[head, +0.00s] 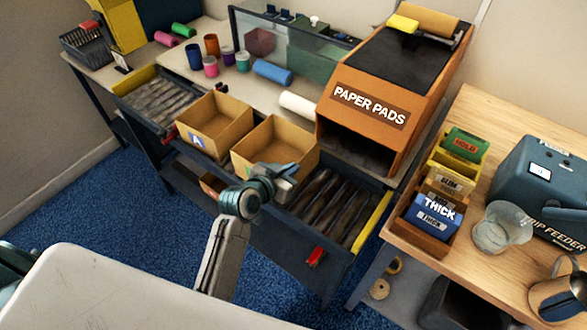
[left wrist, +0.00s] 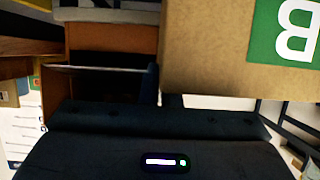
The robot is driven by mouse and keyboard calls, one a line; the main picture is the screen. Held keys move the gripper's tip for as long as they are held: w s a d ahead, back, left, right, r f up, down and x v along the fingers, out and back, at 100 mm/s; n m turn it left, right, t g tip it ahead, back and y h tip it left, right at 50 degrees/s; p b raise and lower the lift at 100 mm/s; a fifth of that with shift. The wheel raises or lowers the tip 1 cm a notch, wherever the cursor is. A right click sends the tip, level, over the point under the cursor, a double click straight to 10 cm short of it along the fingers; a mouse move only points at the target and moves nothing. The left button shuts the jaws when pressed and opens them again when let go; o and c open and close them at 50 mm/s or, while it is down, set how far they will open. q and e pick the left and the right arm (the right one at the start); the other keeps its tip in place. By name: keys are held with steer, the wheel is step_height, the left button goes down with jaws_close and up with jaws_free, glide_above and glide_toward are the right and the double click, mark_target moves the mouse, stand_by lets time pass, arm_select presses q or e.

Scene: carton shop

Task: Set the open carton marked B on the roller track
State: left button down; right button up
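An open cardboard carton (head: 299,147) stands at the middle of the roller track (head: 350,195). Its green label with a white B shows upside down in the left wrist view (left wrist: 296,30). My left gripper (head: 283,172) is at the carton's near wall, with its fingers partly hidden there; I cannot tell whether they are closed on the wall. I cannot tell whether the carton rests fully on the rollers. A second open carton, marked A (head: 197,141), sits on the track just left of it. My right gripper is not in view.
Rollers show free left of carton A and right of the B carton, up to the yellow end bar (head: 372,220). Behind stand an orange PAPER PADS dispenser (head: 398,62), a white roll (head: 298,105) and several cups. A wooden table (head: 490,125) is at right.

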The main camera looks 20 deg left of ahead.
arm_select(q)
steer(key=shift+w+d, duration=0.3)
steer(key=shift+w, duration=0.45)
step_height(320, 180, down, 3)
steer(key=shift+f+p, duration=0.1)
steer(key=shift+p, duration=0.45)
steer(key=shift+f, duration=0.15)
steer(key=shift+f, duration=0.2)
steer(key=c, duration=1.6)
jaws_free()
steer(key=shift+c, duration=0.2)
steer(key=shift+r, duration=0.15)
